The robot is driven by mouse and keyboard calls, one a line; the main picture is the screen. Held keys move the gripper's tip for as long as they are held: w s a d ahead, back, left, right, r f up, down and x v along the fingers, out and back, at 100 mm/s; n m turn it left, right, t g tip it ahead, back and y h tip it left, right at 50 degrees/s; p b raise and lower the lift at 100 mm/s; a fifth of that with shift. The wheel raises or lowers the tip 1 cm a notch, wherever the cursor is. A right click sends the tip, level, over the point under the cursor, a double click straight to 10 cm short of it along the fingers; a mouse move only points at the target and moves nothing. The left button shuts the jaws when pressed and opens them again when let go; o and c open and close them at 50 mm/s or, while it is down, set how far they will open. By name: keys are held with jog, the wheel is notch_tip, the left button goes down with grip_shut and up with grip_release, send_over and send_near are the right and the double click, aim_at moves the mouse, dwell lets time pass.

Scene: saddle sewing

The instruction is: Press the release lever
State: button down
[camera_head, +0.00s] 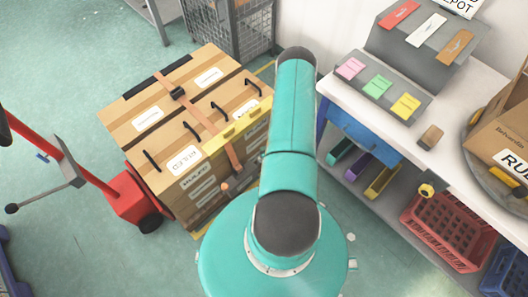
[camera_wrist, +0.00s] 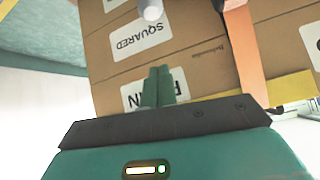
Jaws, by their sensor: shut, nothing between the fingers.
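My gripper (camera_wrist: 158,87) shows in the wrist view as two teal fingers pressed together, empty, in front of cardboard cartons. In the head view my own arm hides it. An orange strap (camera_head: 232,155) runs over the carton stack (camera_head: 190,165) and down its front side; it also shows in the wrist view (camera_wrist: 245,55), right of my fingers. Low on the strap is a small orange-tipped part (camera_head: 225,186), possibly the release lever, though I cannot tell for sure. A grey rounded end (camera_wrist: 150,10) shows at the wrist view's top edge, above the fingers and apart from them.
A red hand truck (camera_head: 130,195) with a long handle stands left of the cartons. A wire cage (camera_head: 230,28) stands behind them.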

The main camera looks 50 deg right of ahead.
jog(key=w+f, duration=0.1)
jog(key=f, duration=0.1)
jog(key=w+f, duration=0.1)
jog(key=f, duration=0.4)
jog(key=shift+w+f, duration=0.25)
jog(key=shift+w, duration=0.15)
jog(key=shift+s, duration=0.1)
jog(key=shift+s, duration=0.1)
